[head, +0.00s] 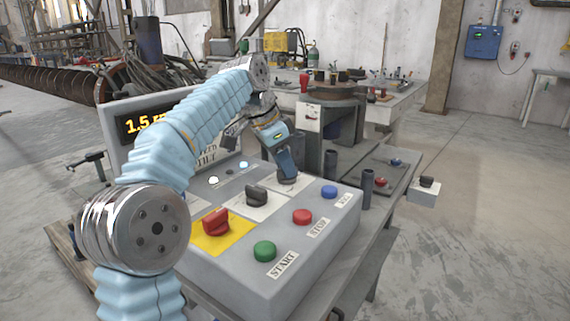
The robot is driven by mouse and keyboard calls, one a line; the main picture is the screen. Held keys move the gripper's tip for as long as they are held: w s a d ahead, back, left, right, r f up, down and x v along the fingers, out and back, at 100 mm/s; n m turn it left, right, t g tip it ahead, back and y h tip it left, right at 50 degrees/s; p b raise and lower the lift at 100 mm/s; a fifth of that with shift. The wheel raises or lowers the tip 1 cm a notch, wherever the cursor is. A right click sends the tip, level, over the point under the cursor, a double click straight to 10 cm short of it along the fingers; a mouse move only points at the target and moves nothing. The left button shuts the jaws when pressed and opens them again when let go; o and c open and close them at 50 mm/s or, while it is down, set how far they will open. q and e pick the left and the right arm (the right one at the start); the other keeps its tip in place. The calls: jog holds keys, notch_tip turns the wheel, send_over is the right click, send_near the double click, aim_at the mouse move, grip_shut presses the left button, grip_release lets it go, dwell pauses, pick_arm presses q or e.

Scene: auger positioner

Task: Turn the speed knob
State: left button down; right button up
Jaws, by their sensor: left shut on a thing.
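A grey control box (325,255) stands in front of me with a row of three knobs on its top. The near knob is red (216,222) on a yellow plate, and the middle knob is dark (257,194) on a white plate. My left gripper (287,172) points down at the far end of the row, shut on the far dark knob (289,181). The fingers partly hide that knob, and I cannot read which knob is marked for speed. A display (140,122) reads "1.5" with the rest hidden by my left arm. My right gripper is not in view.
Green (265,251), red (303,217) and blue (329,192) buttons line the box's right side, close to the knobs. Small lit lamps (213,181) sit left of the knobs. A bench with tools (395,95) stands behind. The floor at right is mostly clear.

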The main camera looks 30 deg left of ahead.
pick_arm(q)
jog(key=m+g, duration=0.1)
jog(key=m, duration=0.2)
jog(key=m+h, duration=0.1)
jog(key=m, duration=0.1)
jog(key=shift+w+a+m+g, duration=0.1)
jog(key=shift+a+m+g, duration=0.05)
jog(key=shift+m+g, duration=0.25)
jog(key=shift+m, duration=0.3)
jog(key=c, duration=1.1)
grip_release()
